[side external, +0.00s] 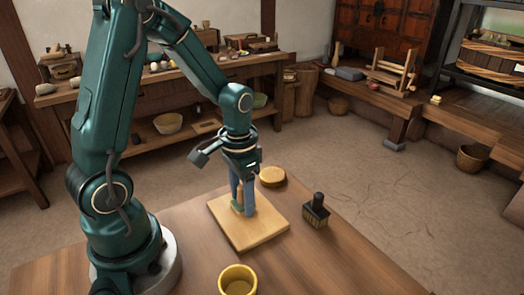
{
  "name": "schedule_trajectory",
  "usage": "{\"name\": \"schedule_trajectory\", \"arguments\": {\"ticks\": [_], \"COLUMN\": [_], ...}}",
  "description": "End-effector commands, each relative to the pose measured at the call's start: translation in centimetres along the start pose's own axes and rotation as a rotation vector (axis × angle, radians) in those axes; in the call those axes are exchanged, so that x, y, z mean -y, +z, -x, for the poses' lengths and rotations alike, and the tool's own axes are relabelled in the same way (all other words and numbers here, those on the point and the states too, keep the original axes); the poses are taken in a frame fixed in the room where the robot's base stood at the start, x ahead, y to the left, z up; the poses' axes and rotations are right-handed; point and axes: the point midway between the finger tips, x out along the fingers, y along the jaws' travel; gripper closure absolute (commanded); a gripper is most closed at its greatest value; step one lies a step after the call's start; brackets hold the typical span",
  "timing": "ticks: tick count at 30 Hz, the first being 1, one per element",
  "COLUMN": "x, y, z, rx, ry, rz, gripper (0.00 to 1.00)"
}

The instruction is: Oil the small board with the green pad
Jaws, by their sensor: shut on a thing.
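The small board (262,230), pale and square, lies flat on the brown table. My gripper (243,205) points down over the middle of the board, shut on the green pad (237,209). The pad is small, with a tan upright part between the fingers. The fingers hide much of it. It is at or very near the board's top; I cannot tell if it touches.
A yellow pot (238,273) stands at the table's front, below the board. The table's right front (345,265) is clear.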

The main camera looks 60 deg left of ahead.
Motion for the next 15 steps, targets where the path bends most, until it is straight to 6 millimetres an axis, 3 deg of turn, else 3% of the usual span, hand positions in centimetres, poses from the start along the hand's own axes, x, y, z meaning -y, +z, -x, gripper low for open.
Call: {"name": "schedule_trajectory", "arguments": {"ticks": [15], "x": [4.8], "y": [0.0], "z": [0.0], "rx": [0.000], "ry": [0.000], "rz": [0.004], "gripper": [0.89]}}
